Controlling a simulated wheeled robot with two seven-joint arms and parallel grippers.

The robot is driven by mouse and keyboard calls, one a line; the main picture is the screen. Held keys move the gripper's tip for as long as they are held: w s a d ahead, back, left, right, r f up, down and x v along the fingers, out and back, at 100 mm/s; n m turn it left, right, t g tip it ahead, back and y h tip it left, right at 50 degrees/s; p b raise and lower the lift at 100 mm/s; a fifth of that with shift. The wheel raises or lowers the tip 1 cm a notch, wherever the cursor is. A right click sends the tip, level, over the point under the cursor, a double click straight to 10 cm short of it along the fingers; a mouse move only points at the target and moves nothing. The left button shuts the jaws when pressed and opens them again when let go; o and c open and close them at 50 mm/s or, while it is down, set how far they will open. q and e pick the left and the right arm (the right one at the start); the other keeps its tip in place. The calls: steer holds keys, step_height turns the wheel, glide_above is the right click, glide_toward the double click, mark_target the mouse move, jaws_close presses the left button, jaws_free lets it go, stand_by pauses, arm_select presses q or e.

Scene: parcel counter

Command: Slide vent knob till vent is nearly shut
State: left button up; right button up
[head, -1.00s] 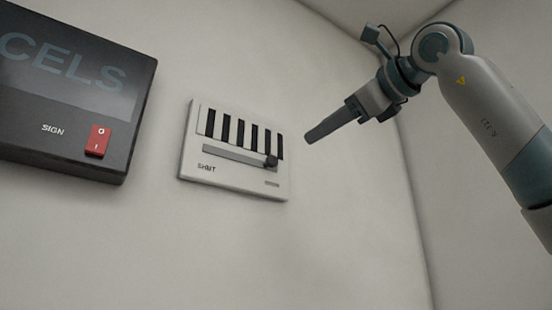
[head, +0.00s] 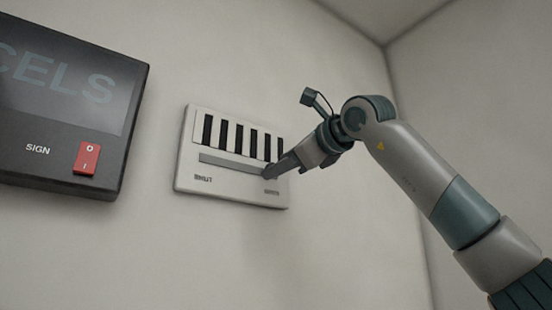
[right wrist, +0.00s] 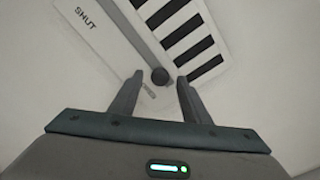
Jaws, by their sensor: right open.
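The white vent plate (head: 232,192) is on the wall, with several dark open slots (head: 238,137) above a grey slide track (head: 225,161). The word SHUT (right wrist: 86,19) is printed at the left end. The dark round vent knob (right wrist: 160,76) is at the track's right end, the end away from SHUT. My left gripper is not in view.
A dark sign box (head: 75,60) with a red rocker switch (head: 87,158) hangs on the wall left of the vent. The wall (head: 200,260) below is clear. A room corner is at the right.

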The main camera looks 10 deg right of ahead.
steer(key=shift+p+x, duration=0.35)
steer(key=shift+x, duration=0.8)
jaws_close()
steer(key=s+a+b, duration=0.1)
steer(key=a, duration=0.3)
steer(key=s+a, duration=0.2)
steer(key=a, duration=0.2)
steer(key=s+a+b, duration=0.1)
steer(key=s+a, duration=0.1)
steer(key=a, duration=0.2)
steer(key=shift+b, duration=0.35)
steer(key=shift+w+d, duration=0.1)
steer(key=shift+d, duration=0.1)
jaws_free()
steer(key=shift+d, duration=0.1)
